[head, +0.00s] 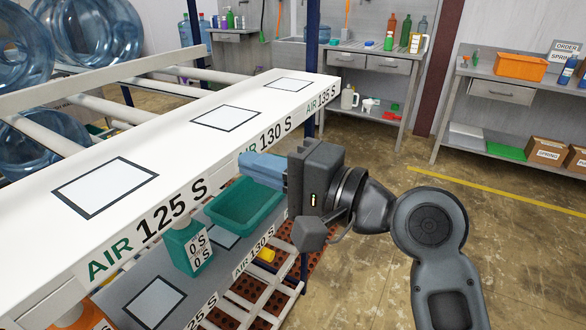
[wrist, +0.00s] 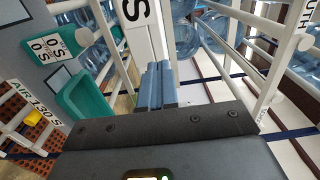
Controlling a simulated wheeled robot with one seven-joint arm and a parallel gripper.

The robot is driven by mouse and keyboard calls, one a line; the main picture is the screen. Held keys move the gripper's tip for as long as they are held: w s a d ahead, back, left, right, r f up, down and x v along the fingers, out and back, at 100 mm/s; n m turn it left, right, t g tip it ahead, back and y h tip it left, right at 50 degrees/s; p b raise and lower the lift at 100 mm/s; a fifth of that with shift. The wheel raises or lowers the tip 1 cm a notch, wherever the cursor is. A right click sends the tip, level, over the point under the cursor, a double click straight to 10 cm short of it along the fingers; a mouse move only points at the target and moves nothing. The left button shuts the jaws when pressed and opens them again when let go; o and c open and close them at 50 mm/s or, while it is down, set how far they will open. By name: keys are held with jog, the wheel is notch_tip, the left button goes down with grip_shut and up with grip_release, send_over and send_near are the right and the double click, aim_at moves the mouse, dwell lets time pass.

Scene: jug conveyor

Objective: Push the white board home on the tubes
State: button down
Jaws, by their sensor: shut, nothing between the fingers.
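The white board (head: 160,140) lies as a long shelf across white tubes (head: 45,135), which run back from its rear edge. It bears square black outlines on top and labels AIR 125 S, AIR 130 S and AIR 135 S on its front. Its labelled front also shows in the wrist view (wrist: 138,45). My gripper (head: 243,160) is shut and empty, its blue fingers level at the board's front near the AIR 130 S label. The fingers also show in the wrist view (wrist: 157,68), pointing toward the board. I cannot tell whether the tips touch it.
Below the board, a grey shelf holds a green bottle (head: 187,246) and a green tub (head: 248,205), close under my gripper. Big blue water jugs (head: 95,30) lie behind at the left. A dark blue post (head: 312,60) stands behind. The floor at right is open before the workbenches.

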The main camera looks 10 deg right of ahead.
aim_at(230, 158)
jog(key=shift+x, duration=0.95)
jog(key=p+x, duration=0.2)
jog(key=x, duration=0.3)
jog(key=shift+a, duration=0.1)
jog(key=shift+w+a, duration=0.25)
